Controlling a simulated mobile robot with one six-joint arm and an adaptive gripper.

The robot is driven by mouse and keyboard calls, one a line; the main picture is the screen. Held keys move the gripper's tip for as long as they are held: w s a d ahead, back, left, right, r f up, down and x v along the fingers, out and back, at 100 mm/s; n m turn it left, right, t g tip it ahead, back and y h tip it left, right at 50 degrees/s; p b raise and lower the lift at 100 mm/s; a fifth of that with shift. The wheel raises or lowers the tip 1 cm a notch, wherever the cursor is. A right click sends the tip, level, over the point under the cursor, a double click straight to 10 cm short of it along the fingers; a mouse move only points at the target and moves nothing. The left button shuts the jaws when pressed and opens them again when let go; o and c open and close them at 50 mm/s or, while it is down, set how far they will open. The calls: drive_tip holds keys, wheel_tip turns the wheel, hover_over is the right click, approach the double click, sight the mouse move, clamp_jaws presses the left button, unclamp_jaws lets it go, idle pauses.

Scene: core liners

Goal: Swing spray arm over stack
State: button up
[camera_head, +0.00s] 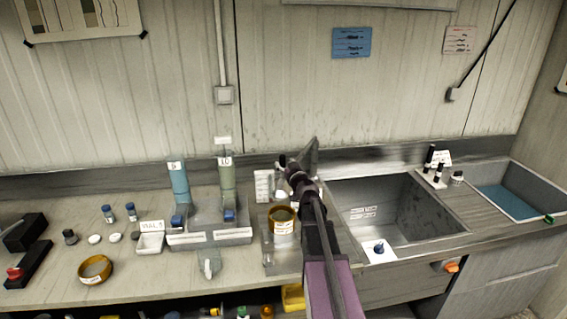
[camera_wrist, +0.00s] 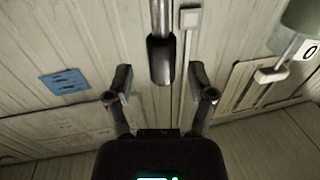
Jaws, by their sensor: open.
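A short sieve stack (camera_head: 285,228), with a brass ring and a white label, stands on the bench left of the sink, partly behind my arm. My gripper (camera_head: 293,172) is above and behind it, pointing at the back wall. In the wrist view my gripper (camera_wrist: 159,80) is open, with its two fingers apart. A metal rod with a dark cylindrical end (camera_wrist: 161,58), possibly the spray arm, shows between and beyond the fingertips. I cannot tell whether they touch it. In the head view my arm and gripper largely hide this part.
The sink (camera_head: 400,205) is on the right, with a blue-bottomed basin (camera_head: 510,202) beyond. A rack (camera_head: 208,234) holds two tall labelled tubes at left. A loose brass ring (camera_head: 96,268) and several small bottles and caps lie farther left. A blue notice (camera_head: 351,42) is on the wall.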

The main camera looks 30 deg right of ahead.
drive_tip(key=s+a, duration=0.1)
drive_tip(key=s, duration=0.8)
drive_tip(key=shift+s, duration=0.35)
drive_tip(key=shift+a, duration=0.1)
drive_tip(key=s+a+f+n+g+y+b, duration=0.15)
drive_tip(key=a+f+g+y, duration=0.3)
drive_tip(key=a, duration=0.65)
drive_tip(key=s+a+f+n+g+y, duration=0.1)
drive_tip(key=a+f+n+g+y, duration=0.25)
drive_tip(key=a+f, duration=0.45)
drive_tip(key=s+a+f+m+g+h, duration=0.1)
drive_tip(key=s+a+f+g+h, duration=0.2)
drive_tip(key=s, duration=0.4)
drive_tip(key=s+a+f+m+g+h+b, duration=0.1)
drive_tip(key=s+a+f+m+g+h, duration=0.1)
drive_tip(key=s+a+f+g, duration=0.3)
drive_tip(key=shift+s+a+f+m+g+h, duration=0.35)
drive_tip(key=shift+s+g, duration=0.55)
drive_tip(key=shift+s, duration=0.65)
drive_tip(key=shift+d, duration=0.1)
